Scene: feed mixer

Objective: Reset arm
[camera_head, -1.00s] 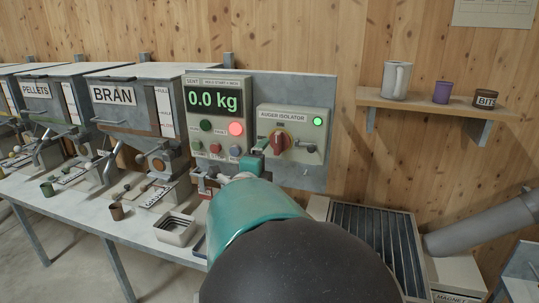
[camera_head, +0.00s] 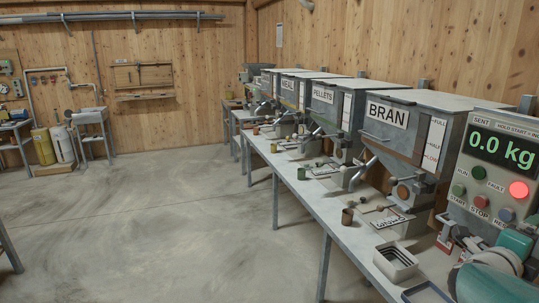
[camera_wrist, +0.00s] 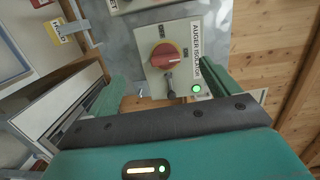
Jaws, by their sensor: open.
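My gripper (camera_wrist: 160,95) is open and empty in the wrist view, its two green fingers spread apart. The auger isolator panel (camera_wrist: 184,38), with a red rotary knob (camera_wrist: 165,56), a small lever and a lit green lamp, shows beyond and between the fingers. I cannot tell the exact gap to it. In the head view part of my teal arm (camera_head: 490,282) is at the lower right corner, and the gripper is out of that picture.
A bench (camera_head: 345,240) runs along the right wall with bins labelled BRAN (camera_head: 388,115), PELLETS and MEAL. The display box (camera_head: 492,150) reads 0.0 kg with a red lamp lit. A square tray (camera_head: 396,262) is on the bench. The concrete floor (camera_head: 150,220) at left is open.

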